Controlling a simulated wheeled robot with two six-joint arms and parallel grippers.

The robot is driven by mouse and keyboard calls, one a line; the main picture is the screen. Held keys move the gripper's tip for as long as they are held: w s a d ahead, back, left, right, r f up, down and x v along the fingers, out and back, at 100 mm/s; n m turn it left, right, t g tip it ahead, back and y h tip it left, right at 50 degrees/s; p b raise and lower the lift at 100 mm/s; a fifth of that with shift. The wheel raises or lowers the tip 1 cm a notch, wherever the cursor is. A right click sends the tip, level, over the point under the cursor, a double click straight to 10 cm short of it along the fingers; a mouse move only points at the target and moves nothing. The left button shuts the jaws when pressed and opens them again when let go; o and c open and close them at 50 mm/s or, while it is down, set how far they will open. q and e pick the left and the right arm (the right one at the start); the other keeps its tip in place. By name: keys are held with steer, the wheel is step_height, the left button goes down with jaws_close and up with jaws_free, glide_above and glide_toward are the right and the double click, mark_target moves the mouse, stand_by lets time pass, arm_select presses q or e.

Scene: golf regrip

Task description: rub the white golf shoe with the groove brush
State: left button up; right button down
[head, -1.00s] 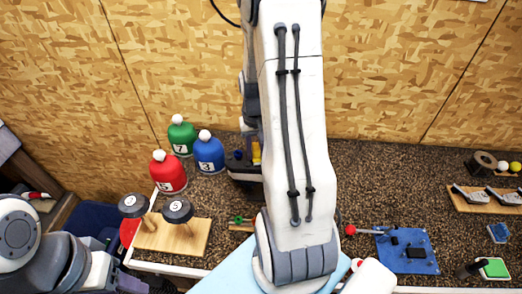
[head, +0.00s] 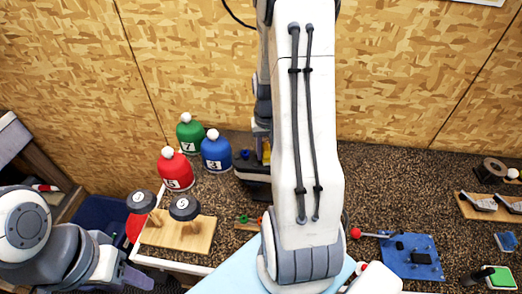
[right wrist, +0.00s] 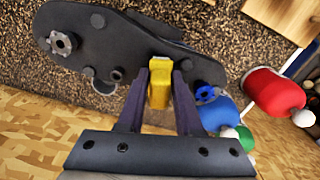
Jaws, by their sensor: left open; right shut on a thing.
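In the right wrist view a dark, spiked sole (right wrist: 115,42) faces up, with a blue stud (right wrist: 205,94) at its right end; the shoe (head: 255,175) shows in the head view as a dark shape partly behind my arm. My right gripper (right wrist: 160,75) is shut on a yellow piece (right wrist: 159,90), which I take for the groove brush. It overlaps the sole's near edge; I cannot tell whether it touches. The brush's working end is hidden. My left gripper (head: 138,280) is open and empty at the lower left, away from the shoe.
Red (head: 175,168), green (head: 189,132) and blue (head: 216,151) numbered headcovers stand left of the shoe. A wooden stand (head: 180,235) with two club heads is in front of them. A blue board (head: 412,258) lies right of my arm. Club heads (head: 485,202) lie at the far right.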

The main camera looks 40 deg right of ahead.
steer(key=shift+s+d+f, duration=0.1)
steer(key=shift+s+d, duration=0.85)
steer(key=shift+s, duration=0.2)
steer(key=shift+w+a+f, duration=0.1)
steer(key=shift+w+a, duration=0.9)
steer(key=shift+w, duration=0.15)
steer(key=shift+w+a+p, duration=0.45)
steer(key=shift+w+a, duration=0.5)
steer(key=shift+w, duration=0.15)
